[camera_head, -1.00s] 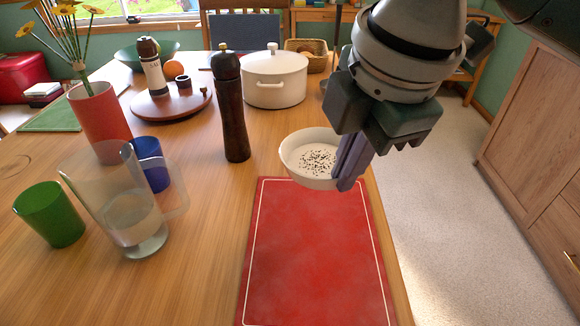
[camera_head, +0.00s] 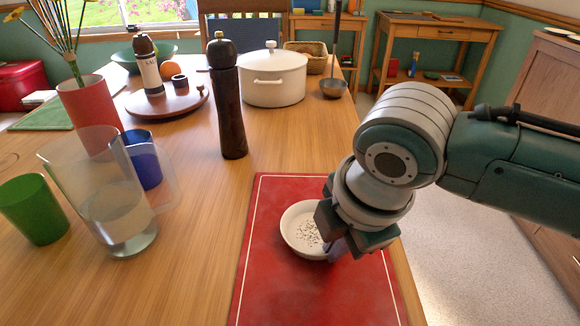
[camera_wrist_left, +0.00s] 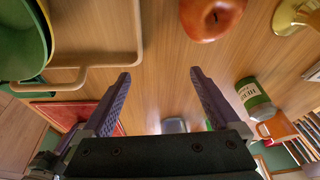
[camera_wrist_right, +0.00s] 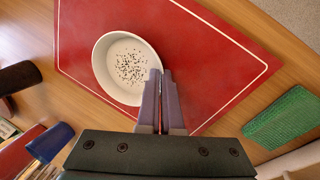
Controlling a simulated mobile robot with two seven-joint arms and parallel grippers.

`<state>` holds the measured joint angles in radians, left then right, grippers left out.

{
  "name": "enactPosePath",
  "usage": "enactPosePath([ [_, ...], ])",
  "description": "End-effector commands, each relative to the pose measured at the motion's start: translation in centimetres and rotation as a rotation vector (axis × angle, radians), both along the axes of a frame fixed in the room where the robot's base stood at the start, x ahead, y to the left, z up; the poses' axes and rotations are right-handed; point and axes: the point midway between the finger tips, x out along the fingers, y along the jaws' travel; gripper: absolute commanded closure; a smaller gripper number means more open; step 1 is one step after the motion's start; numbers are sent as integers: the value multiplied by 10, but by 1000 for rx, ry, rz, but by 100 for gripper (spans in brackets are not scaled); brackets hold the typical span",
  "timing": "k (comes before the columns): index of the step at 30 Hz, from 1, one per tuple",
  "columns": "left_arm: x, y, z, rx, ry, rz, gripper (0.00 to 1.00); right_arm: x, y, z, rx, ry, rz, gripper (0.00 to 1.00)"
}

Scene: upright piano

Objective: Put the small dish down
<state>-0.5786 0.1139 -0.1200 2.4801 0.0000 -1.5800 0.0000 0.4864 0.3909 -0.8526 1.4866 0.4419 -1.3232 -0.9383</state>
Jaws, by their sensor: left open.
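The small dish (camera_head: 292,230) is white and round, with dark specks inside. It is over the red placemat (camera_head: 275,290), level; I cannot tell whether it touches the mat. My right gripper (camera_head: 338,245) has its fingers closed on the dish's near right rim and partly hides it in the head view. In the right wrist view the dish (camera_wrist_right: 103,75) sits against the two close fingertips (camera_wrist_right: 159,75). My left gripper (camera_wrist_left: 158,75) is open and empty, and shows only in its own wrist view.
A dark pepper mill (camera_head: 229,110) stands behind the mat. A glass pitcher (camera_head: 100,190), green cup (camera_head: 33,210) and blue cup (camera_head: 145,165) are to the left. A white pot (camera_head: 272,80) stands farther back. The front of the mat is clear.

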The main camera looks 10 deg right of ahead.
Motion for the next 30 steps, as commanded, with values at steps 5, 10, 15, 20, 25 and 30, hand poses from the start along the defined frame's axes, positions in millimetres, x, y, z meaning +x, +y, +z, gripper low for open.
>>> enactPosePath([
  [5, 0, 1, -1, 5, 0, -4, 4, 0, 0, -1, 0, 0, 0, 100],
  [10, 0, 2, -1, 8, 1, -6, 4, 0, 0, -2, 0, 0, 0, 85],
  [15, -1, 3, -1, 10, 2, -6, 4, 0, 0, -2, 0, 0, 0, 67],
  [20, -1, 3, -1, 10, 2, -6, 4, 0, 0, -2, 0, 0, 0, 67],
  [25, -1, 2, 3, 10, 2, -6, 4, 0, 0, 6, 1, -1, 0, 67],
  [30, -1, 2, 20, 7, 2, -5, 4, -9, -1, 39, 2, -3, 2, 67],
])
